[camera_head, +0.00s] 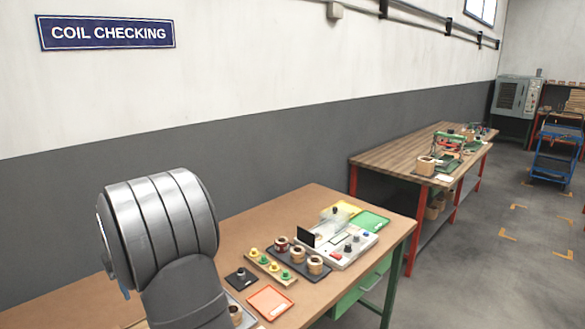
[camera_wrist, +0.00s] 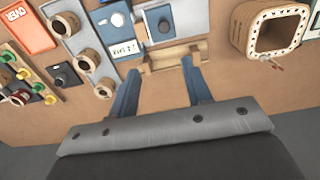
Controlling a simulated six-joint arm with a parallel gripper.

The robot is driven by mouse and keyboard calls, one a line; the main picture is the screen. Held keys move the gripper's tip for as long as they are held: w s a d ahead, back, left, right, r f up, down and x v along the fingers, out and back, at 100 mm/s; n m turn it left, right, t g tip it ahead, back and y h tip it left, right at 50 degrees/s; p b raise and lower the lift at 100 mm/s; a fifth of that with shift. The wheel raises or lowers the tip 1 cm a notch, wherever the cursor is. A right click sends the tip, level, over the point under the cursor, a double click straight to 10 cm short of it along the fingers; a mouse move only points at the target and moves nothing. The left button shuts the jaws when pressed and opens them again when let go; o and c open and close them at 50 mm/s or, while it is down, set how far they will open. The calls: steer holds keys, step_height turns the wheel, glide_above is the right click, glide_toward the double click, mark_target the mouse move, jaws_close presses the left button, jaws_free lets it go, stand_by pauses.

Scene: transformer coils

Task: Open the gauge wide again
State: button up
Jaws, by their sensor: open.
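My gripper (camera_wrist: 159,70) is open in the wrist view, its two blue fingers apart with nothing between them but bare tabletop and a wooden holder's edge. The wooden holder (camera_wrist: 175,65) lies just beyond the fingertips. Beyond it are a blue-grey block with a dark knob (camera_wrist: 160,22) and a blue block with a white label (camera_wrist: 122,28). I cannot tell which of these, if any, is the gauge, or how wide it stands. My gripper is not visible in the head view, where my arm fills the lower left.
A large square wooden coil (camera_wrist: 275,30) stands right of the fingers. Several small coils sit on a grey tray (camera_wrist: 75,42) at left, near an orange tray (camera_wrist: 27,28). In the head view, a white panel with knobs (camera_head: 352,248) and a green tray (camera_head: 370,221) stand on the bench.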

steer(key=shift+c, duration=0.5)
jaws_close()
steer(key=w+d+f+m+g+y, duration=0.5)
steer(key=d+f+m+y, duration=0.3)
steer(key=m, duration=1.2)
steer(key=shift+h, duration=0.4)
steer(key=x, duration=0.7)
steer(key=f+x, duration=0.1)
steer(key=x, duration=0.2)
steer(key=shift+w+d+f, duration=0.1)
steer(key=shift+w+d, duration=0.15)
